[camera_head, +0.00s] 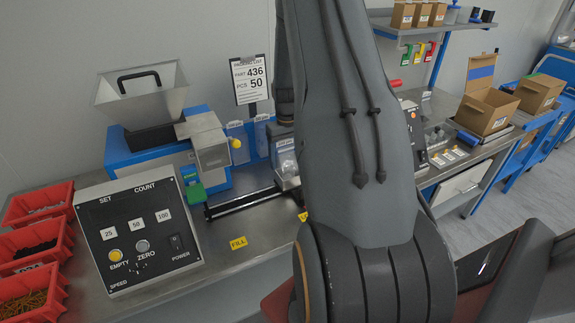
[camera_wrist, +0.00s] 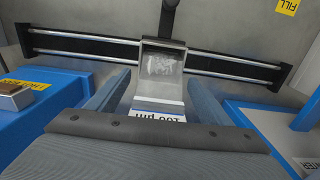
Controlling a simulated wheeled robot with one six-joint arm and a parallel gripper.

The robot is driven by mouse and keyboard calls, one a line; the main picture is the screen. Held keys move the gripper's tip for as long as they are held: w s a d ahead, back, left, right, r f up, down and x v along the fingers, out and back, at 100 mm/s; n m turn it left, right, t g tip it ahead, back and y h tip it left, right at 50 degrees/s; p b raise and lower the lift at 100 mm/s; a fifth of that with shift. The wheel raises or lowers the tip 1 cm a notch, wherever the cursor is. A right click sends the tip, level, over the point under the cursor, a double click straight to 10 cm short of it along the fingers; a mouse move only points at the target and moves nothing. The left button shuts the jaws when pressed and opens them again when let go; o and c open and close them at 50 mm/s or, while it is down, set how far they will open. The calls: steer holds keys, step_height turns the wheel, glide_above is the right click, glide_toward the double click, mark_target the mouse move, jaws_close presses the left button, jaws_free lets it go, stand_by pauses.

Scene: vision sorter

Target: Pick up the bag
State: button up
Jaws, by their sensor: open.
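The bag (camera_wrist: 160,92) is a grey, partly clear pouch with a white and blue printed label, seen upside down in the wrist view. It stands by the black slide rail with silver rods (camera_wrist: 80,48). In the head view the bag (camera_head: 287,162) shows just left of my arm, partly hidden by it. My gripper (camera_wrist: 158,74) is open, with one finger on each side of the bag. I cannot tell whether either finger touches it.
A blue machine with a grey hopper (camera_head: 140,90) stands left of the bag. A control box (camera_head: 138,235) and red parts bins (camera_head: 35,250) are at the front left. Cardboard boxes (camera_head: 487,108) stand far right. A yellow FILL label (camera_head: 238,242) marks clear bench.

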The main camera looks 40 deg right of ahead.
steer(key=shift+f, duration=0.2)
steer(key=c, duration=1.2)
steer(key=shift+o, duration=0.2)
steer(key=shift+r, duration=0.1)
